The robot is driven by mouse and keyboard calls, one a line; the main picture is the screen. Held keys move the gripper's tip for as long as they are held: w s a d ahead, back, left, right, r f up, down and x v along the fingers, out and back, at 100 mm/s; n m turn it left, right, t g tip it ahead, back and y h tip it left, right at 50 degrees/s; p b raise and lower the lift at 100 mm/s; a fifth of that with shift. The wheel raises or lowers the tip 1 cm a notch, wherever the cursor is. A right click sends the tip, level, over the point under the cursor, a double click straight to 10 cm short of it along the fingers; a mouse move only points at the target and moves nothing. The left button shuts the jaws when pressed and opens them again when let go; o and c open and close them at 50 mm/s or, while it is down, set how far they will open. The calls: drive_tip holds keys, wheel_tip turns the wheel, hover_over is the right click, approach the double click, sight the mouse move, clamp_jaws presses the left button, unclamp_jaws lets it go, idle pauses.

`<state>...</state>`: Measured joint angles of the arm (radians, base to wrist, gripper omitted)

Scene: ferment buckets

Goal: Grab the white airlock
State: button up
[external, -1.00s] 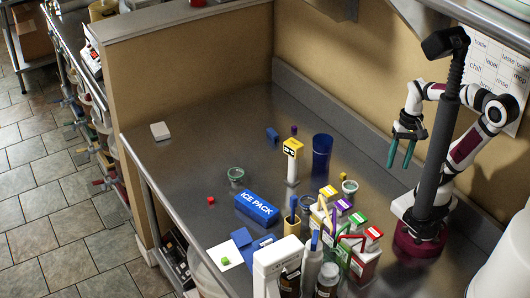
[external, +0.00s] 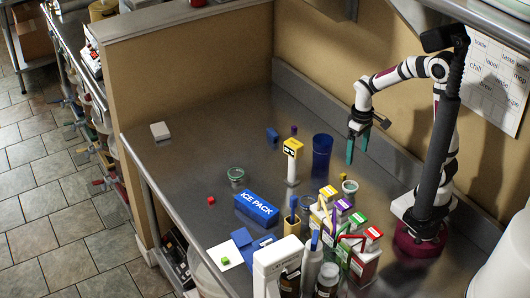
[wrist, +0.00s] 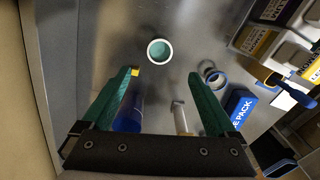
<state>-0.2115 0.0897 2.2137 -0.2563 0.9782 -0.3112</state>
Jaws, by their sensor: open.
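I cannot surely pick out the white airlock. A white upright stem with a yellow-and-black head (external: 292,162) stands mid-table; a pale stem (wrist: 181,118) shows between my fingers in the wrist view. A small white block (external: 160,131) lies at the table's far left. A white-rimmed round cup with teal inside (wrist: 160,51) sits ahead of the fingertips in the wrist view. My gripper (external: 357,158) is open and empty, its teal fingers pointing down above the table, right of the blue cup. The wrist view shows the fingers (wrist: 164,80) wide apart with nothing gripped.
A tall blue cup (external: 322,156) stands left of my gripper. An ice pack (external: 257,208) lies in the middle. Several cartons (external: 366,256) and bottles (external: 326,280) crowd the front. The table's left and back-left are mostly clear. A wall (external: 345,70) runs behind.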

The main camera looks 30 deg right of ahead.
sight(349, 186)
drive_tip(key=f, duration=1)
drive_tip(key=w+f, duration=0.1)
drive_tip(key=f, duration=0.5)
drive_tip(key=shift+a, duration=0.2)
drive_tip(key=c, duration=1.4)
drive_tip(key=shift+w+r, duration=0.1)
